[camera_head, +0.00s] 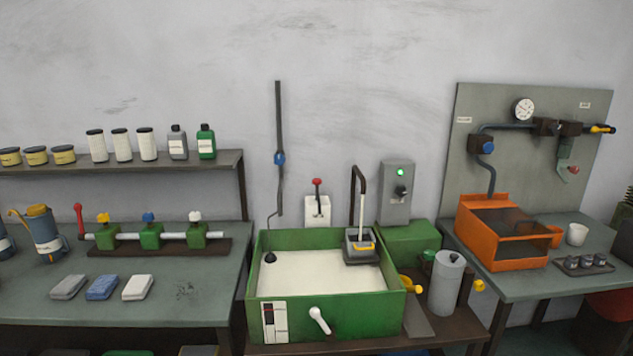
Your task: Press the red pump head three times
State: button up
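A small red head (317,182) sits on a short dark stem above a white box (317,210). The box stands behind the green tank (274,238), near its back rim. This is the most pump-like red part in view, but it is small and I cannot be sure of its shape. The head looks raised above the box. Another red-topped upright handle (78,210) stands at the left bench, beside a row of green valve blocks. My gripper is not in the view.
The green tank holds pale fluid, with a dark bent pipe (355,180) over it. A grey switch box (396,192) with a green light stands to the right. An orange bin (492,250) and grey canister (445,285) are farther right. A bottle shelf (200,158) hangs left.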

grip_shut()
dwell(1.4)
